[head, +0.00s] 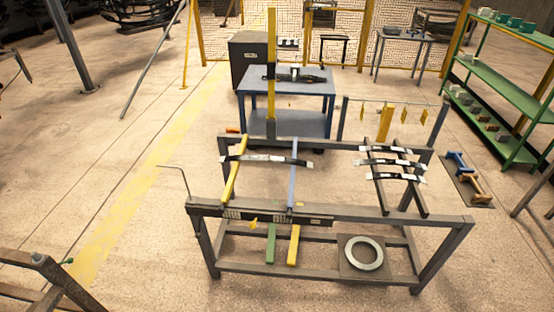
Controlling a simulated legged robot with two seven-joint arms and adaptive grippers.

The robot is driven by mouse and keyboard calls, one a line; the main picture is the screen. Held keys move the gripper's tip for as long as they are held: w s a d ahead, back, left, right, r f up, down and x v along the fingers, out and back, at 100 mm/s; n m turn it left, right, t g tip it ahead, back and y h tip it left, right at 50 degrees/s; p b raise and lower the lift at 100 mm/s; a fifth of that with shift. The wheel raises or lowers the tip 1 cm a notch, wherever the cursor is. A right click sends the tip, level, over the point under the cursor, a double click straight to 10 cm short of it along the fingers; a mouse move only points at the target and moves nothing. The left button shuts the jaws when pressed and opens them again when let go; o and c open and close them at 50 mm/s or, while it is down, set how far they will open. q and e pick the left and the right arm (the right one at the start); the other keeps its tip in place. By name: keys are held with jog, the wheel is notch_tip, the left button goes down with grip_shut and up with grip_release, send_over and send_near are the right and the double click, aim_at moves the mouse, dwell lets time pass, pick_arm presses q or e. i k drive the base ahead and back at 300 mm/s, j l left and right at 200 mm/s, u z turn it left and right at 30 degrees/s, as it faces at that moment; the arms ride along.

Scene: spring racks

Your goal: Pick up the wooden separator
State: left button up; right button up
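Neither of my grippers shows in the head view. I cannot tell for certain which piece is the wooden separator. Candidates are bars on the grey metal rack (330,214) in the middle. A yellow bar (235,172) and a pale blue bar (293,172) lie across its top on the left, under a dark leaf spring (266,161). A green bar (271,243) and another yellow bar (293,245) rest lower, near the front. Several more leaf springs (396,164) lie across dark bars at the rack's right.
A grey ring (364,252) on a square plate sits low in the rack. A blue table (288,85) stands behind. Green shelves (505,95) stand at right, and a dark mat (482,200) with blue and tan pieces lies nearby. The floor left of the rack is mostly clear.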

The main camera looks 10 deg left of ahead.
aim_at(480, 196)
jog(key=i+l+z, duration=0.25)
jog(key=i+l, duration=0.2)
jog(key=l, duration=0.2)
jog(key=i+l+z, duration=0.25)
jog(key=i+l, duration=0.2)
jog(key=l, duration=0.15)
